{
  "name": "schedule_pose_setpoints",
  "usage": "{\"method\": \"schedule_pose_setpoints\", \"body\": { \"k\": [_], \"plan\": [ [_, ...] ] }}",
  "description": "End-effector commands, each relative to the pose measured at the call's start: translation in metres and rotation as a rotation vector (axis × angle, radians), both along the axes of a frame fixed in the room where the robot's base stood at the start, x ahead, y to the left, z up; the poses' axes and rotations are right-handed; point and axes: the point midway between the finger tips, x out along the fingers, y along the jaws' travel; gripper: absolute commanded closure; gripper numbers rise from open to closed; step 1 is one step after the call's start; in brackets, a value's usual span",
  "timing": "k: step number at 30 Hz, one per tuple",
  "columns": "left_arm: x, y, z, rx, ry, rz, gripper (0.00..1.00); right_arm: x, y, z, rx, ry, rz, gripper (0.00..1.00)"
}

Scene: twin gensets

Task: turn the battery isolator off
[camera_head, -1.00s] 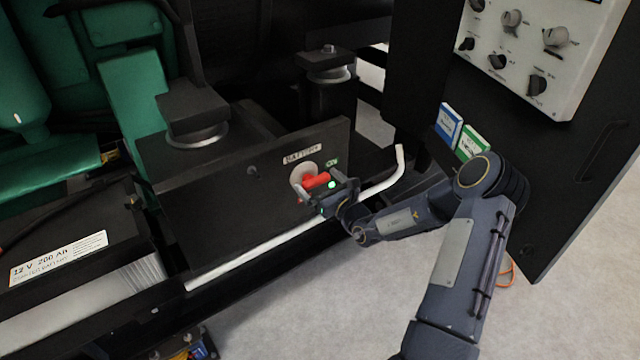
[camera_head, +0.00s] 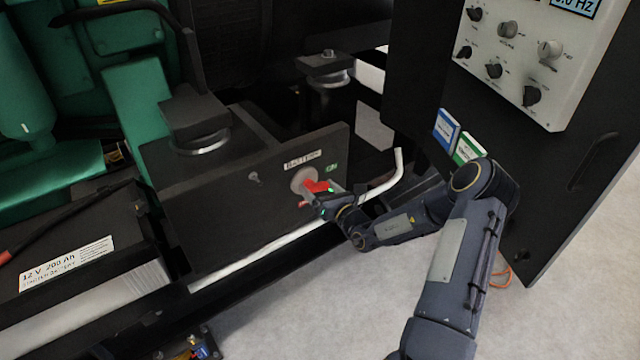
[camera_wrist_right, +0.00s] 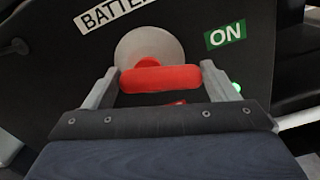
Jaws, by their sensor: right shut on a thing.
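The battery isolator has a red handle (camera_wrist_right: 160,79) on a round pale disc (camera_wrist_right: 150,46), mounted on a dark panel under a "BATTERY" label (camera_wrist_right: 118,12). A green "ON" label (camera_wrist_right: 226,34) sits to the upper right of the disc. In the head view the red handle (camera_head: 318,186) shows at the panel's right part. My right gripper (camera_head: 322,190) is at the handle. In the wrist view its two fingers (camera_wrist_right: 158,82) are at the two ends of the handle, which lies level across the picture. A red mark below the handle is mostly hidden by the gripper. My left gripper is not in view.
A white rail (camera_head: 270,238) runs below the panel and bends up at its right end. A black starter battery (camera_head: 60,235) stands at the left. An open cabinet door (camera_head: 560,170) with a knobbed control panel (camera_head: 535,60) hangs at the right.

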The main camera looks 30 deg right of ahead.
Motion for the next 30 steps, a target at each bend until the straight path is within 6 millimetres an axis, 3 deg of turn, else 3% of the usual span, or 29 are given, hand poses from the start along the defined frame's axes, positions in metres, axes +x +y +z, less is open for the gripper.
{"method": "schedule_pose_setpoints", "body": {
  "k": [1,9,30],
  "plan": [
    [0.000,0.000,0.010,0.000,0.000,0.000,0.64,-0.001,0.000,0.002,0.046,0.007,0.000,0.43],
    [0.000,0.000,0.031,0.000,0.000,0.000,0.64,-0.001,0.000,-0.002,0.303,0.026,-0.001,0.43],
    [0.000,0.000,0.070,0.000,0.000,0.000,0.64,-0.001,0.005,-0.012,0.958,0.077,-0.002,0.43]
  ]
}}
